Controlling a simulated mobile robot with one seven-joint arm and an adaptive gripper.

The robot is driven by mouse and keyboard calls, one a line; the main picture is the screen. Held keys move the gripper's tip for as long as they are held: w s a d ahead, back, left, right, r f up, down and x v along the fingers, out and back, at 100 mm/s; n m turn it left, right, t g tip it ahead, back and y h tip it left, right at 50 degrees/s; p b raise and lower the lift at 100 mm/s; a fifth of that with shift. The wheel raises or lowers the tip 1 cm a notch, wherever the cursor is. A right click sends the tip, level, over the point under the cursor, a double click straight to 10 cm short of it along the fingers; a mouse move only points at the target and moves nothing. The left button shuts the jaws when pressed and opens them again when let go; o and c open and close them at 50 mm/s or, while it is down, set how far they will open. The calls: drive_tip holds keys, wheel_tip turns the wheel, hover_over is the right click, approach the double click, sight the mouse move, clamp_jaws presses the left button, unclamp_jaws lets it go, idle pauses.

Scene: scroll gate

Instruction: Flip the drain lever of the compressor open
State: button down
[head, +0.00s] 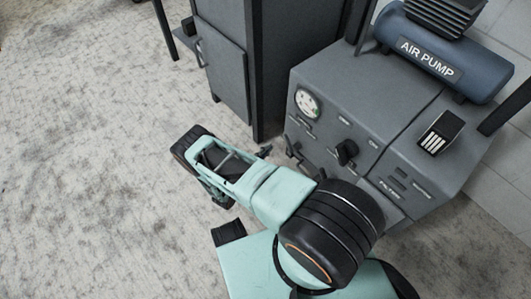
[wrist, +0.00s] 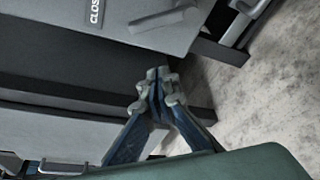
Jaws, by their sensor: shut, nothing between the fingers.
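The compressor (head: 335,115) is a grey cabinet at the right of the head view, with a blue tank marked AIR PUMP (head: 428,58) on top. In the wrist view, a grey lever handle (wrist: 165,18) shows at the top edge, on a light grey panel beside a label beginning CLOS (wrist: 95,12). My gripper (wrist: 158,80) is shut and empty. In the picture its fingertips lie below the lever, apart from it, over a dark band. In the head view my teal arm covers part of the compressor's lower front, and my fingers are hard to make out.
The compressor's front carries a round gauge (head: 307,103) and a black knob (head: 346,151). A tall dark grey cabinet (head: 228,85) with a door stands left of it, close by. Bare mottled floor (head: 85,150) lies open to the left.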

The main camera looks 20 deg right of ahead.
sight(288, 144)
drive_tip(key=d+r+b, duration=0.1)
drive_tip(key=d, duration=0.5)
drive_tip(key=shift+w+b, duration=0.2)
drive_tip(key=shift+b, duration=0.1)
